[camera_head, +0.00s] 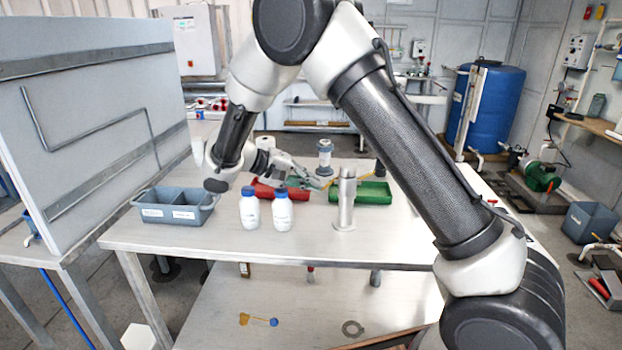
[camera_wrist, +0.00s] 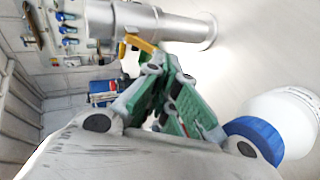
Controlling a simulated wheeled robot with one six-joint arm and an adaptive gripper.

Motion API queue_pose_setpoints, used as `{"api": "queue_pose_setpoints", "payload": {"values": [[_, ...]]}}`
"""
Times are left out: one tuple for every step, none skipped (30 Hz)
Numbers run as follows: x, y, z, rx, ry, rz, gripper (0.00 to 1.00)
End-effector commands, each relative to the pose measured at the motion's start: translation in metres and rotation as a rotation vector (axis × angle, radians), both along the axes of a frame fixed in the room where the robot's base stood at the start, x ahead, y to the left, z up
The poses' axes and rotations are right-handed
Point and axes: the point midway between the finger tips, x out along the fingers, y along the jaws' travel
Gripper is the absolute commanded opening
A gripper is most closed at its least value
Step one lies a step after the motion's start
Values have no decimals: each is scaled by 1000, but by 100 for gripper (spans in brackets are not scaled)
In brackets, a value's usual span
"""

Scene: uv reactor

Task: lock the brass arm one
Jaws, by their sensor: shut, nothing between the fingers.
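A short brass-yellow arm (camera_wrist: 140,43) shows beside the steel cylinder (camera_wrist: 165,24) in the wrist view, just beyond my fingertips. In the head view a thin yellow piece (camera_head: 334,182) shows by the upright steel cylinder (camera_head: 345,205) on the table; I cannot tell its full shape. My gripper (camera_head: 322,184) reaches across the table towards the cylinder's upper part. Its green-padded fingers (camera_wrist: 158,68) are closed with nothing between them. Whether the fingertips touch the brass arm cannot be told. Part of the arm is hidden behind the fingers.
Two white bottles with blue caps (camera_head: 282,212) stand left of the cylinder; one bottle (camera_wrist: 288,125) is close to my gripper. A red tray (camera_head: 264,193), green tray (camera_head: 374,198) and grey divided bin (camera_head: 150,216) are on the table. The table's front is clear.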

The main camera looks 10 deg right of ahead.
Motion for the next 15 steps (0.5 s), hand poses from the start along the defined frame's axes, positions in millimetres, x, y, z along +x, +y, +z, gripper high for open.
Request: {"api": "queue_pose_setpoints", "payload": {"values": [[0,0,-2,0,1,0,0],[0,-1,-2,0,1,0,0],[0,-1,-3,0,1,0,0],[0,-1,-3,0,1,0,0],[0,-1,-4,0,1,0,0],[0,-1,-4,0,1,0,0],[0,-1,-5,0,1,0,0],[0,-1,-5,0,1,0,0],[-1,-1,-5,0,1,0,0],[-1,-1,-5,0,1,0,0],[-1,-1,-5,1,1,1,0],[-1,-1,-6,1,0,0,0],[-1,-1,-6,1,0,0,0],[0,-1,-6,1,0,0,0],[0,-1,-6,1,0,0,0]]}}
